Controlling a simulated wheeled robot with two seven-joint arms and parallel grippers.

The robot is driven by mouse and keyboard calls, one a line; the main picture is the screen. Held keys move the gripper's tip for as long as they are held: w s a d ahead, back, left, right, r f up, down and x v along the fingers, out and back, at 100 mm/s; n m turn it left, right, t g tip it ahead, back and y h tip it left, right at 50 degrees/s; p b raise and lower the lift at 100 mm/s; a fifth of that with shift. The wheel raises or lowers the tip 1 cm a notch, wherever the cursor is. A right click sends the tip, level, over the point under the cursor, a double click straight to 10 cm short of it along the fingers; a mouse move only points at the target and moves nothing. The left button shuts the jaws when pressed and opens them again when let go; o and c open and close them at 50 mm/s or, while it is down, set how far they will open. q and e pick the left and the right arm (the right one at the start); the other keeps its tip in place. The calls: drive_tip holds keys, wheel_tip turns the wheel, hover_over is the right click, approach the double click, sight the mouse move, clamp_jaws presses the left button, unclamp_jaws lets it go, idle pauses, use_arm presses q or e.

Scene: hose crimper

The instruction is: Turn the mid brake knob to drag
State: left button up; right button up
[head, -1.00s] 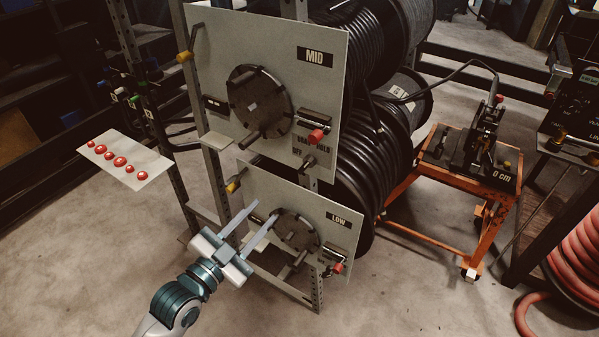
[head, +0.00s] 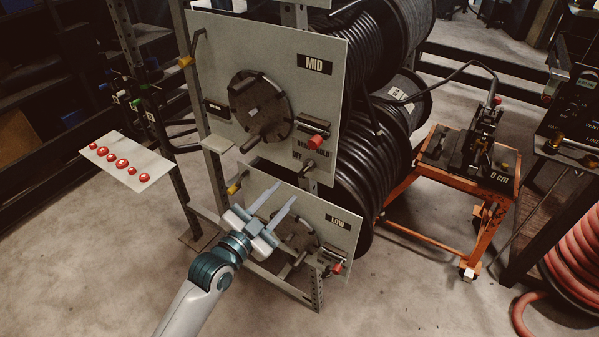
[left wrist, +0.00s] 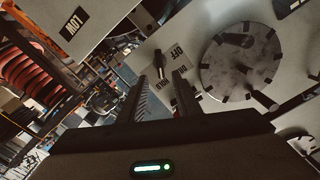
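The MID panel (head: 215,60) is a pale plate with a black MID label. Its brake knob (head: 309,167) is a small knob low on the panel's right side, below the dial lettering. My left gripper (head: 284,193) is open and empty. In the head view it is below and left of the knob, in front of the LOW panel. The left wrist view shows its two fingers (left wrist: 160,78) apart, with the knob roughly between their tips. My right gripper is not in view.
A round crank disc (head: 261,100) with a protruding handle and a red-tipped lever (head: 318,139) sit above the knob. The LOW panel (head: 325,215) has a similar disc. Hose reels (head: 375,165) stand behind. A card with red buttons (head: 145,160) is at left.

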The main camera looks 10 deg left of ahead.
sight(303, 172)
use_arm(q)
drive_tip(key=p+x, duration=0.2)
drive_tip(key=x, duration=0.6)
drive_tip(key=shift+w+d+f, duration=0.1)
drive_tip(key=shift+w+d, duration=0.05)
drive_tip(key=shift+w, duration=0.25)
clamp_jaws()
